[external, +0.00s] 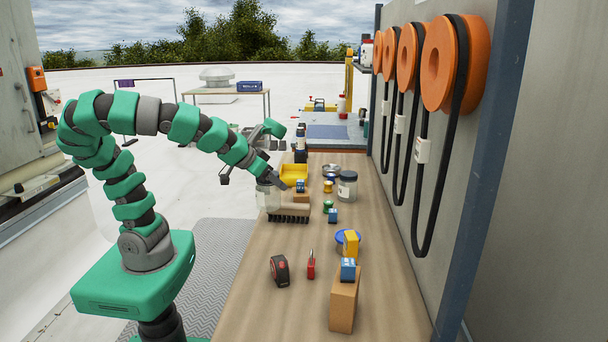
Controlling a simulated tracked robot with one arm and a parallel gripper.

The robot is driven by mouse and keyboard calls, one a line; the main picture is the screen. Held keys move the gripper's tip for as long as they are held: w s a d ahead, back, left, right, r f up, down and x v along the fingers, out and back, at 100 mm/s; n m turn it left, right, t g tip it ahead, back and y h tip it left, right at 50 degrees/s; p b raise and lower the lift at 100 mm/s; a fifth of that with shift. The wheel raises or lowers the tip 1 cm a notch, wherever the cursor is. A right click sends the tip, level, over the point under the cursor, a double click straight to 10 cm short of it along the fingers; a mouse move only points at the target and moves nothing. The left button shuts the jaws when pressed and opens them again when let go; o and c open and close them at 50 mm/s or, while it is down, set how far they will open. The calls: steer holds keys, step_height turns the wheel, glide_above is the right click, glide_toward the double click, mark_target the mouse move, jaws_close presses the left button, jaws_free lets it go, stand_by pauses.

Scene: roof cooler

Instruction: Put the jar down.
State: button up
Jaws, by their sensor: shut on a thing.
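A clear glass jar (267,198) is at the left edge of the wooden workbench, beside a brush. My gripper (270,182) reaches down from the left and is shut on this jar near its top. I cannot tell whether the jar's base touches the bench or hangs just above it. A second glass jar (347,188) with a dark lid stands upright on the bench to the right, apart from my gripper.
The brush (290,213) lies close beside the held jar. A yellow bin (293,173) is behind it. A cardboard box (343,303), tape measure (279,271) and red tool (311,265) stand nearer. The bench's (265,325) near left is clear. Hose reels (445,62) hang at right.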

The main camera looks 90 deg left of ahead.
steer(key=w+a+m+p, duration=0.1)
steer(key=w+a+p, duration=0.1)
steer(key=w+a, duration=0.6)
steer(key=w+a+p, duration=0.2)
steer(key=w+a, duration=0.2)
steer(key=a, duration=0.9)
steer(key=s+a+n+p, duration=0.1)
steer(key=s+a, duration=0.1)
steer(key=a, duration=0.9)
steer(key=s+a+n, duration=0.1)
steer(key=s+a, duration=0.2)
steer(key=a, duration=0.8)
step_height(320, 180, down, 5)
steer(key=w, duration=0.1)
steer(key=w+a+f, duration=0.1)
steer(key=w+a, duration=1)
steer(key=shift+w+p, duration=0.15)
steer(key=shift+p, duration=0.2)
steer(key=shift+w+f, duration=0.1)
steer(key=shift+f, duration=1.65)
steer(key=shift+f, duration=0.2)
